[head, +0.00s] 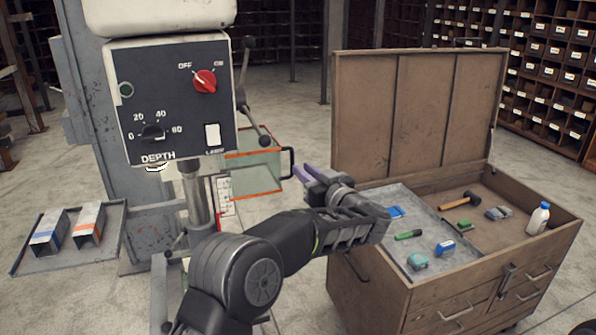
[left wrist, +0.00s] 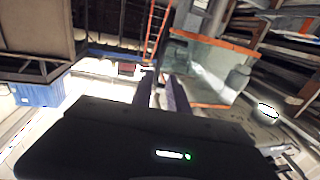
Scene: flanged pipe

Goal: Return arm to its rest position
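My left arm (head: 235,275) comes up from the bottom of the head view and reaches right, in front of the drill press and beside the tool cabinet. My left gripper (head: 309,172) is raised near the cabinet's left edge, close to the clear guard in the picture. In the left wrist view its two dark fingers (left wrist: 162,92) stand apart with a gap and nothing between them. My right gripper is not in view. No flanged pipe can be made out.
The drill press (head: 170,75) has a red switch and a clear orange-edged guard (head: 256,165). A grey side tray (head: 45,262) holds two boxes. Shelves line the back.

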